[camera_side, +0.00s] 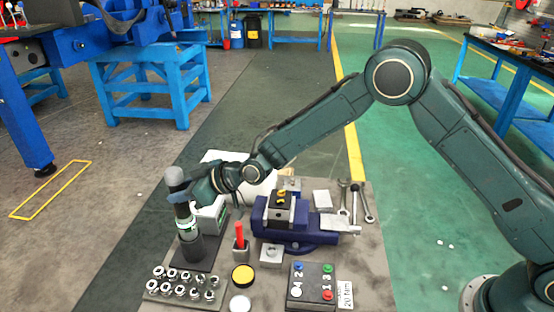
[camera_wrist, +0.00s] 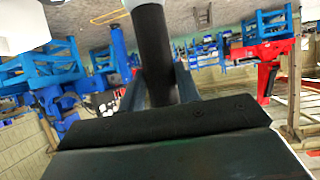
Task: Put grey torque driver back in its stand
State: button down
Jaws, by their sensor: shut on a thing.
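The grey torque driver (camera_side: 177,180) stands near upright at the left of the bench in the side view, tilted slightly, its grey knob on top. My gripper (camera_side: 183,197) comes from the right and is shut on its upper part. In the wrist view, its dark shaft (camera_wrist: 154,50) lies between my two fingers (camera_wrist: 160,88). A green and white band (camera_side: 187,227) shows lower down, just above the dark cylindrical stand (camera_side: 191,248). The driver lines up with the stand. I cannot tell whether its lower end is inside the stand or only above it.
A pale box (camera_side: 208,219) stands close behind the stand. Several metal sockets (camera_side: 183,283) are in front. A red-handled tool (camera_side: 239,236) in a holder and a blue vise (camera_side: 285,215) are to the right. A button box (camera_side: 312,283) is at front right.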

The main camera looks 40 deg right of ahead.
jog(key=shift+w+f, duration=0.1)
jog(key=shift+f, duration=0.95)
jog(key=c, duration=1)
grip_release()
jog(key=shift+o, duration=0.4)
jog(key=shift+f, duration=0.35)
jog(key=shift+s+d+r, duration=0.1)
jog(key=shift+s+r, duration=0.1)
jog(key=shift+s+d+r, duration=0.1)
jog(key=v, duration=0.4)
jog(key=shift+s+d+r, duration=0.1)
jog(key=shift+s, duration=0.05)
jog(key=shift+s, duration=0.1)
